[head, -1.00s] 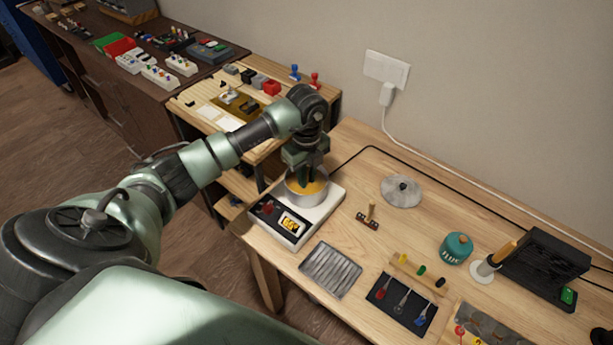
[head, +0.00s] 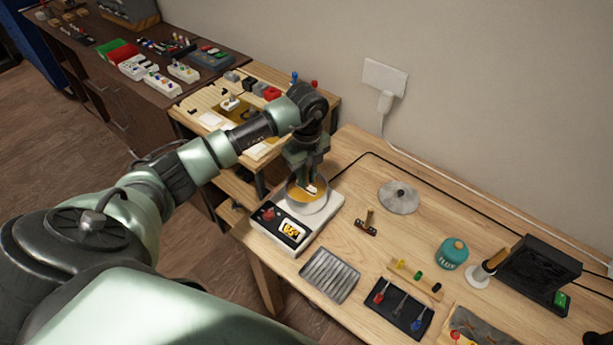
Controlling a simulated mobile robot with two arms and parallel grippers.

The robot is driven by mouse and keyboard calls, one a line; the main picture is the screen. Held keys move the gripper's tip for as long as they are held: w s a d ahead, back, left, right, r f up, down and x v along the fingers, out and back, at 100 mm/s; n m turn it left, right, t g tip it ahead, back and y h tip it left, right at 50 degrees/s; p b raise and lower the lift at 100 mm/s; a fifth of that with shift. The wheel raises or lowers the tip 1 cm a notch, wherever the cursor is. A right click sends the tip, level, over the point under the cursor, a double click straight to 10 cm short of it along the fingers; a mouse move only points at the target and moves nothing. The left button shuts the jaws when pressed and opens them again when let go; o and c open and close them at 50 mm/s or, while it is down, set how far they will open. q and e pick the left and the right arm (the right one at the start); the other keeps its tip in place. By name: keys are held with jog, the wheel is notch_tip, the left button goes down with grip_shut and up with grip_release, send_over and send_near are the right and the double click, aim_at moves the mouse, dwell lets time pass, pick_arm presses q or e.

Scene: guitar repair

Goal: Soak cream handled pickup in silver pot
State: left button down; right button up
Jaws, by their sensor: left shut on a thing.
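The silver pot (head: 321,206) sits on a white hot plate with a lit display, and yellow-orange liquid (head: 303,195) shows inside it. My left gripper (head: 309,183) points down over the pot's mouth and is shut on the cream handled pickup (head: 312,189). Only a small pale part of the pickup shows between the fingers, against the liquid. I cannot tell how much of it is in the liquid. My right gripper is not in view.
The pot's lid (head: 398,197) lies to the right. A pickup with a brown handle (head: 367,222) stands on the table.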

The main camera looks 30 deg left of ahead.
pick_arm(q)
jog(key=shift+r+p, duration=1)
jog(key=shift+r, duration=0.45)
dwell(1.4)
jog(key=shift+r+p, duration=1.55)
jog(key=shift+r, duration=0.5)
jog(key=shift+f, duration=0.1)
